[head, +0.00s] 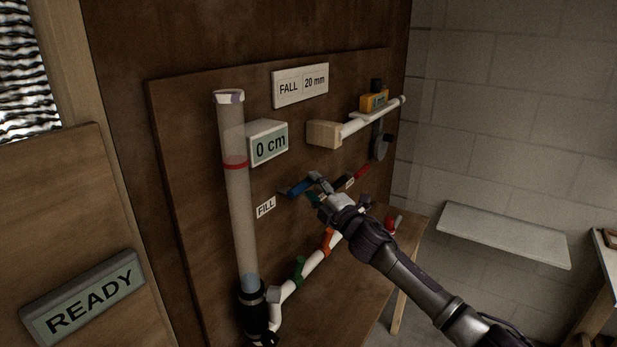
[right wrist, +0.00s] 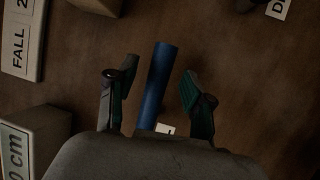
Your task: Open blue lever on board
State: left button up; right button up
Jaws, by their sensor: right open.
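The blue lever (head: 297,188) sticks out on the brown board (head: 190,130), just right of the FILL label (head: 265,207). My right gripper (head: 318,188) is at the lever in the head view. In the right wrist view the blue lever (right wrist: 157,85) lies between the two open fingers of my right gripper (right wrist: 156,95), with a gap on each side. The lever's base is hidden behind the gripper. My left gripper is not in view.
A clear vertical tube (head: 238,190) with a red ring stands left of the lever. A 0 cm display (head: 269,143) sits above. A white pipe with green and orange valves (head: 300,268) runs below. A red handle (head: 361,173) is to the right, and a shelf (head: 503,234) is on the wall.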

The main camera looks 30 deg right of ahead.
jog(key=shift+w+r, duration=0.2)
jog(key=shift+w, duration=1.2)
jog(key=shift+c, duration=0.4)
grip_shut()
